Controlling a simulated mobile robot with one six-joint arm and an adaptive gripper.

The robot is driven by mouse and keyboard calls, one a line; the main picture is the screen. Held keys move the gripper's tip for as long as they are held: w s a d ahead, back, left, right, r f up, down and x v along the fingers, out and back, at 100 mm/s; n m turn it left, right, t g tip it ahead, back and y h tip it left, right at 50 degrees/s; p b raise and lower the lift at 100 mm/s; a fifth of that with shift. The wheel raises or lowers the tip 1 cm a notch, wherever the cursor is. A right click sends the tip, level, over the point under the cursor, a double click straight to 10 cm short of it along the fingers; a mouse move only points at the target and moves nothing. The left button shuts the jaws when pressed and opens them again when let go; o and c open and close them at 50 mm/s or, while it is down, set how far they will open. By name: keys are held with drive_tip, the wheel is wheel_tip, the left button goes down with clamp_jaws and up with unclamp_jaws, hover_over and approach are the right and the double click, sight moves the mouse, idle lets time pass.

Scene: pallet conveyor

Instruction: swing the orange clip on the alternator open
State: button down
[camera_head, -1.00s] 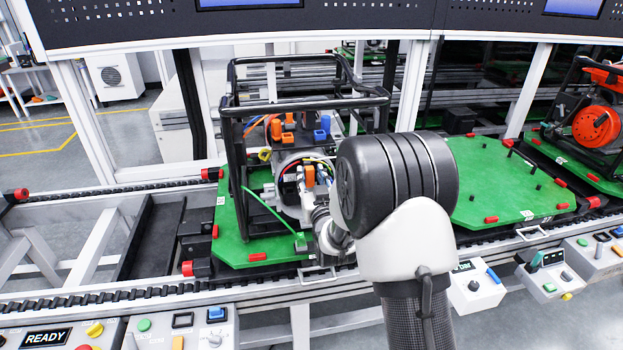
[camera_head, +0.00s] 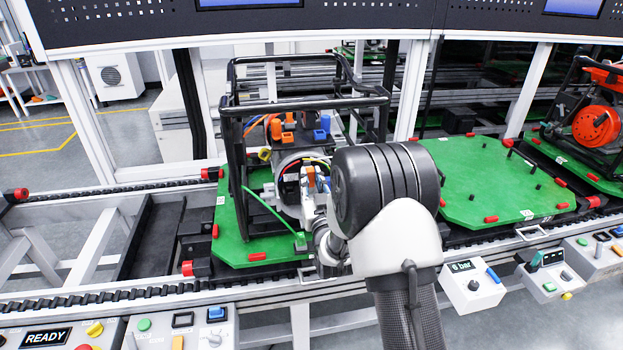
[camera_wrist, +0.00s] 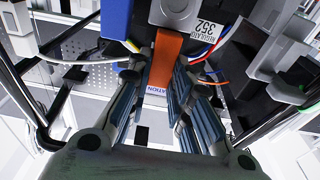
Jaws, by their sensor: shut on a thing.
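The alternator (camera_head: 287,203) is a grey round unit inside a black frame on a green pallet. The orange clip (camera_head: 311,176) shows small on its right side, with wires beside it. In the wrist view the orange clip (camera_wrist: 164,62) hangs as a strap below a grey block labelled REGULATOR. My gripper (camera_wrist: 158,84) has its fingers on either side of the clip's lower part and is shut on it. In the head view my gripper (camera_head: 314,200) is at the clip, partly hidden by my wrist.
The black tube frame (camera_head: 237,150) stands close around the alternator. Orange and blue connectors (camera_head: 289,130) sit above it. A green pallet (camera_head: 490,185) without an engine is to the right. Control boxes (camera_head: 470,290) line the front edge.

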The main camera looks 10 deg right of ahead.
drive_tip(key=f+t, duration=0.1)
drive_tip(key=t, duration=0.1)
drive_tip(key=s+t, duration=0.1)
drive_tip(key=shift+f+t, duration=0.4)
drive_tip(key=shift+s+f+t, duration=0.1)
drive_tip(key=shift+f+t, duration=0.25)
drive_tip(key=shift+t, duration=0.75)
drive_tip(key=c, duration=1.4)
unclamp_jaws()
drive_tip(key=shift+c, duration=0.2)
drive_tip(key=shift+r, duration=0.1)
wheel_tip(320, 180, up, 10)
